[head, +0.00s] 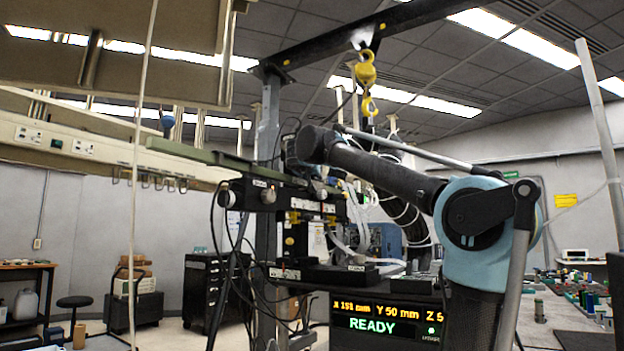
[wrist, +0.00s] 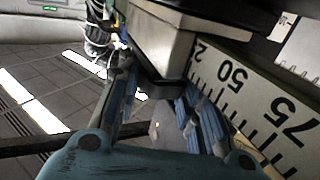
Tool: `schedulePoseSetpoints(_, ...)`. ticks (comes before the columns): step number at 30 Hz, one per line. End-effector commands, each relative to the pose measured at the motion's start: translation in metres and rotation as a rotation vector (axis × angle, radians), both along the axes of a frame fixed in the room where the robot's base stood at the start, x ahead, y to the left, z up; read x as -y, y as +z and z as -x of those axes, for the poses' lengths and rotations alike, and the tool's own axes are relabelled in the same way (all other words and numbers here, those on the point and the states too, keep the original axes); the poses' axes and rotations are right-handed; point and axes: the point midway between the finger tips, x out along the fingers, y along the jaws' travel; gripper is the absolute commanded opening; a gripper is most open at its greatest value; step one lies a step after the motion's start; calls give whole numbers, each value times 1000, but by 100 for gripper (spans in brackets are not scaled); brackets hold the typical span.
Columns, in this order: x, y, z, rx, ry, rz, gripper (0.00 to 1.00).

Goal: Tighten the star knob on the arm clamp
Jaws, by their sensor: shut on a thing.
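In the wrist view the two blue fingers of my gripper (wrist: 158,92) reach up from its blue body. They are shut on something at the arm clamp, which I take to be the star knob. Its lobes cannot be made out between the fingers. A tapered grey and black block (wrist: 165,42) stands close at the fingertips and covers part of that spot. In the head view my arm reaches over to the dark coil-mapping stage (head: 318,225). My gripper cannot be picked out there, and the clamp's outline is unclear.
A pale scale (wrist: 245,100) with large black numbers runs close along the right of my fingers. Cables and clear hoses (head: 350,225) hang around the stage. A yellow hoist hook (head: 368,103) hangs above. A display (head: 388,322) below reads READY.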

Motion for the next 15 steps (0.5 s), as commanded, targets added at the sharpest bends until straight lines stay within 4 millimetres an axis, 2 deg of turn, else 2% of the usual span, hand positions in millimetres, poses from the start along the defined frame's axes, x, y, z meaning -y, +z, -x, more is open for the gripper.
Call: schedulePoseSetpoints(15, 0, 0, -1, 1, -110, 0, 10)
